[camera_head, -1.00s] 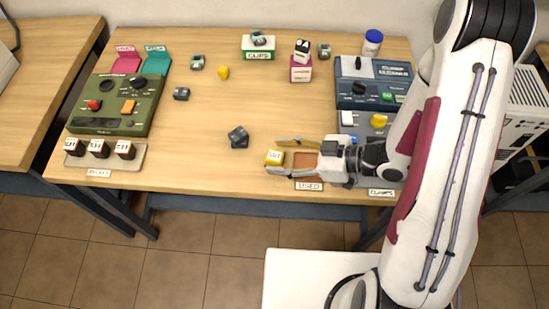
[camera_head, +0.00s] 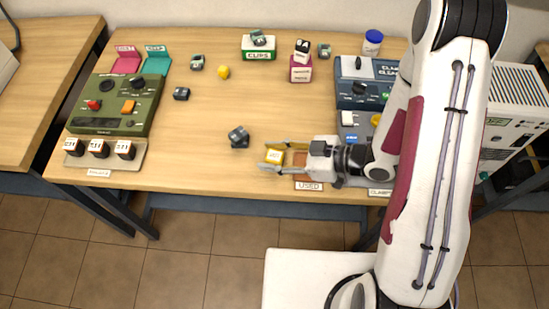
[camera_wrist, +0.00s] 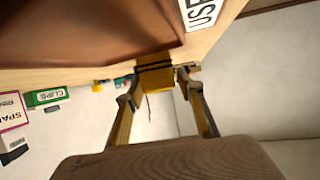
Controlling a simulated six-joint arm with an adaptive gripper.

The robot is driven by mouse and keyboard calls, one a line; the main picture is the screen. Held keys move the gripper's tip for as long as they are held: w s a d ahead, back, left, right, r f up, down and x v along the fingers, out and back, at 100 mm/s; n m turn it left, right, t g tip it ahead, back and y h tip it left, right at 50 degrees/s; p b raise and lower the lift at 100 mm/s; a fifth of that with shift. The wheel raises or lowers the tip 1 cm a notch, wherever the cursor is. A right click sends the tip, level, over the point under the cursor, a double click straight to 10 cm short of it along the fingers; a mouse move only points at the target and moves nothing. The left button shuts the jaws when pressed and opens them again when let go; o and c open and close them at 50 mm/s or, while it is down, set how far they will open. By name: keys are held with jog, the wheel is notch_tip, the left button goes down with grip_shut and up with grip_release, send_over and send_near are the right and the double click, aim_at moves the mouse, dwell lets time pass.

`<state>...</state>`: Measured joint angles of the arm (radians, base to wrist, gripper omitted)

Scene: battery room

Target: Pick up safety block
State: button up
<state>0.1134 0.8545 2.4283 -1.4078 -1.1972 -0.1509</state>
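The likely safety block is a yellow block (camera_head: 275,157) with a pale label, near the front edge of the table, just left of the USED tray. No readable text names it. My gripper (camera_head: 270,156) reaches in from the right, with one finger on the far side of the block and one on the near side. Gaps show between fingers and block in the head view. In the wrist view the yellow block (camera_wrist: 155,76) with dark bands lies between the fingertips (camera_wrist: 158,84); contact there is unclear.
The brown USED tray (camera_head: 303,159) lies under my gripper. A dark grey block (camera_head: 239,137) sits close to the left. A green panel (camera_head: 114,104) stands left, a blue charger unit (camera_head: 362,94) right. A yellow piece (camera_head: 223,72) lies farther back.

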aim_at(273, 155)
jog(key=c, duration=0.6)
jog(key=shift+r, duration=0.15)
jog(key=shift+r, duration=4.85)
